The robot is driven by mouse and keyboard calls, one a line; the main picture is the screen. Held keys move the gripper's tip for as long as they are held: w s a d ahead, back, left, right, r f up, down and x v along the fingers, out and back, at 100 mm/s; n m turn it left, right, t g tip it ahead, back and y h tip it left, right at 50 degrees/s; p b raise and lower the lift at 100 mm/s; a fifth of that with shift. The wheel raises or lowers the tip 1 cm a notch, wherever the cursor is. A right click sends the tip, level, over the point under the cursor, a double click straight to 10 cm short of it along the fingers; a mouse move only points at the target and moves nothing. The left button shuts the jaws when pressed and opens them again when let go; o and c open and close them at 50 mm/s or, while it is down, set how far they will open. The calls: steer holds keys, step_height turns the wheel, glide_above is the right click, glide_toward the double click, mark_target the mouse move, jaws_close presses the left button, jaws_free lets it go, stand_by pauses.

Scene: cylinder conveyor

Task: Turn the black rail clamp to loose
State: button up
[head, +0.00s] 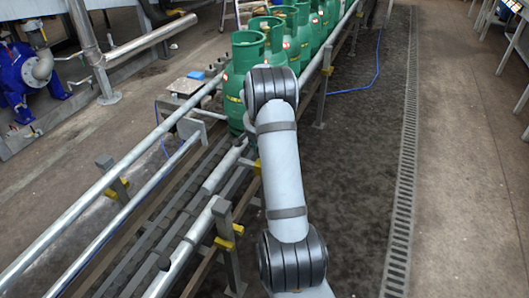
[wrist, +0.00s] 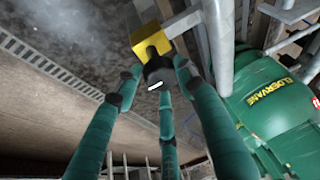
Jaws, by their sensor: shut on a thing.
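The black rail clamp (wrist: 155,72) is a round dark knob with a short white mark, below a yellow block (wrist: 150,42) on a grey rail (wrist: 185,22) in the wrist view. My gripper (wrist: 159,79) has long green fingers closed around the knob, with their tips against its sides. The white mark shows between the fingers, tilted slightly. In the head view, my own arm hides the gripper and this clamp.
A row of green gas cylinders (head: 248,53) stands on the conveyor, and one (wrist: 275,105) is close right of my gripper. Other yellow clamp blocks (head: 228,241) sit along the rails (head: 120,172).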

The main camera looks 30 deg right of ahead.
steer(key=shift+w+r, duration=0.35)
steer(key=shift+w, duration=0.05)
steer(key=o, duration=0.8)
steer(key=shift+c, duration=0.2)
steer(key=o, duration=0.3)
steer(key=shift+s+f, duration=0.1)
steer(key=shift+f, duration=0.05)
steer(key=v, duration=1.2)
steer(key=shift+f, duration=0.1)
